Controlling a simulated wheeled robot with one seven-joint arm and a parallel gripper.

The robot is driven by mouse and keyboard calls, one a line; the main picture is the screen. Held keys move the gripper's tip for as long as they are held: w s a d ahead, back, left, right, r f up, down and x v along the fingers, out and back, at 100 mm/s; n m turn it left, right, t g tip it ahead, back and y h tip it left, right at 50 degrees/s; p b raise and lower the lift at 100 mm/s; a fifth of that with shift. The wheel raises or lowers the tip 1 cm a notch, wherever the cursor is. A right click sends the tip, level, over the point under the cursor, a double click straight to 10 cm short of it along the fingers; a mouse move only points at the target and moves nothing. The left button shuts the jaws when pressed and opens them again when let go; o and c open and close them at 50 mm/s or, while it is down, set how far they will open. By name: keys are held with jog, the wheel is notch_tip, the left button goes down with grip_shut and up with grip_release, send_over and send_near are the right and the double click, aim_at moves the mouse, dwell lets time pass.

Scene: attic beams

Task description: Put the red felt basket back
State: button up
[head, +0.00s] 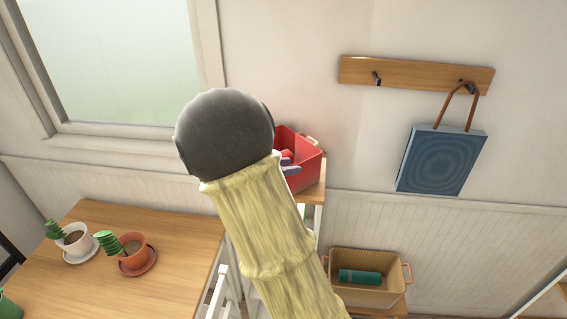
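The red basket (308,168) is box-shaped with a tan handle on its far right edge. It appears at the edge of a wooden shelf top (316,194), right of my arm's dark round joint. Its left part is hidden behind that joint. Small red and blue-grey shapes show at the basket's left; I cannot tell whether they are contents or something in front. My gripper is hidden behind my own arm, so its fingers and any hold on the basket do not show.
A tan basket (398,293) holding a teal roll (360,277) stands lower right. A wooden table (190,238) with potted plants (133,251) is at left. A blue bag (441,161) hangs from a wooden hook rail (415,75); its left hook is empty. A window (120,60) is upper left.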

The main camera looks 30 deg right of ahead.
aim_at(299, 164)
jog(key=shift+w+p+x, duration=0.15)
jog(key=shift+p+x, duration=0.35)
jog(key=shift+x, duration=0.85)
jog(key=shift+w+p+x, duration=0.15)
jog(key=shift+p+x, duration=0.3)
jog(key=shift+x, duration=0.85)
jog(key=shift+a+f, duration=0.1)
jog(key=shift+a, duration=0.05)
grip_shut()
